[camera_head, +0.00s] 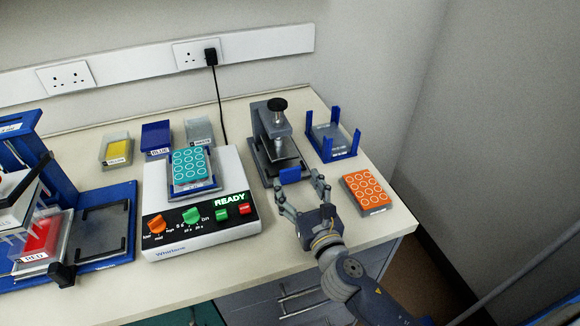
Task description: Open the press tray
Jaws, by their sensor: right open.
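The press (270,132) is a dark grey stand with a black knob on top, at the back middle of the bench. Its tray (283,164) sits low at the front of the press, with a blue handle (290,175) facing the bench's front. How far the tray is slid in is hard to tell. My right gripper (301,187) is open just in front of the blue handle, its fingers spread to either side; whether they touch it cannot be told. My left gripper is not in view.
A white shaker (200,236) reading READY holds a teal plate (190,163) left of the press. A blue-posted holder (331,141) stands to the right, and an orange plate (367,190) lies close beside my right gripper. A blue rack (122,195) fills the left.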

